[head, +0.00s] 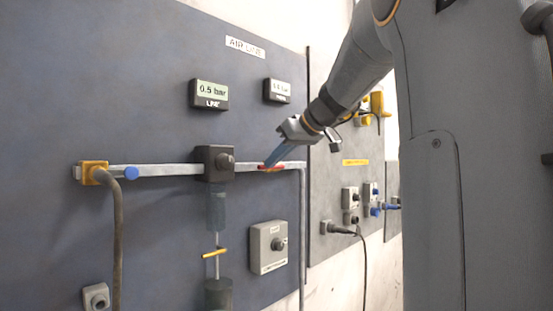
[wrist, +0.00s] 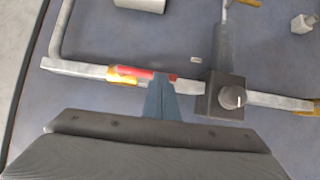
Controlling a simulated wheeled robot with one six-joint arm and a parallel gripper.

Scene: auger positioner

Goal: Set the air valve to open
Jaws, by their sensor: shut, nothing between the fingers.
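The red handle of a valve (head: 285,166) lies along the pale horizontal air pipe (head: 170,170), to the right of the dark regulator block (head: 214,162). In the wrist view the red handle (wrist: 135,72) runs roughly along the pipe, with a yellow valve body (wrist: 124,79) beside it. My gripper (head: 267,163) reaches the pipe from the upper right, with its blue-grey fingers together and empty. In the wrist view my gripper (wrist: 160,82) is at the handle's right part and covers some of it. I cannot tell whether the fingers touch the handle.
A blue knob (head: 131,173) and a yellow fitting (head: 93,173) are at the pipe's left end. The line display (head: 209,92) reads 0.5 bar; a second display (head: 277,91) is hard to read. A grey knob box (head: 268,247) sits below the pipe.

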